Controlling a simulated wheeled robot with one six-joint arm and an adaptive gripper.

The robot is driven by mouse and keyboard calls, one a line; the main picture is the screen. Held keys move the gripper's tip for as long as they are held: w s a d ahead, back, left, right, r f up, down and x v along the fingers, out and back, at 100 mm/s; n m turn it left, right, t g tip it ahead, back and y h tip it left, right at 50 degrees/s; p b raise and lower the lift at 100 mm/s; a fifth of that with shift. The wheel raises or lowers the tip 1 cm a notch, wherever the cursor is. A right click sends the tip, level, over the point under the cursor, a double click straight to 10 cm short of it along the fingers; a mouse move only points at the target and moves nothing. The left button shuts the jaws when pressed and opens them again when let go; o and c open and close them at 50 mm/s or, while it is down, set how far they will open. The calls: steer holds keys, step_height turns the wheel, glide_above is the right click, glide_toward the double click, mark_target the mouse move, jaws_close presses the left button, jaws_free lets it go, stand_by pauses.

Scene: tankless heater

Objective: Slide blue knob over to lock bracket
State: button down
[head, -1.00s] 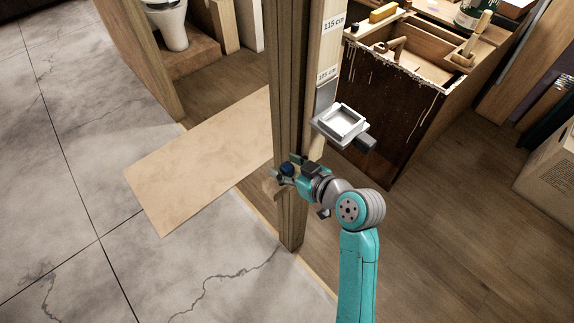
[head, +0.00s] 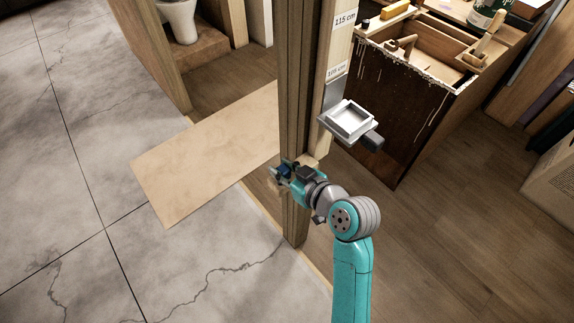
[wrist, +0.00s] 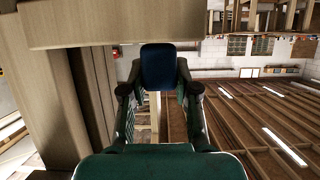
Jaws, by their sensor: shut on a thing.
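The blue knob (wrist: 163,68) sits between the two fingers of my gripper (wrist: 160,90) in the wrist view, and the gripper is shut on it. In the head view, my gripper (head: 281,172) is at the wooden post (head: 296,215), with the dark blue knob (head: 286,169) partly hidden by the fingers. A silver square holder (head: 351,120) is fixed to the post's right side, above my gripper. I cannot tell whether it is the lock bracket. How the knob meets its mount is hidden.
A brown cabinet (head: 400,120) with an open top stands behind the post at right. A tan board (head: 205,155) lies on the floor at left. In the wrist view, a wooden beam (wrist: 110,22) runs across the upper left. Concrete floor at left is clear.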

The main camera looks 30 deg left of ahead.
steer(key=c, duration=0.8)
jaws_free()
steer(key=shift+s+a, duration=0.1)
steer(key=shift+s, duration=0.15)
steer(key=shift+c, duration=0.2)
steer(key=shift+d+r, duration=0.15)
steer(key=shift+d, duration=0.3)
steer(key=v, duration=1.1)
steer(key=shift+s, duration=0.15)
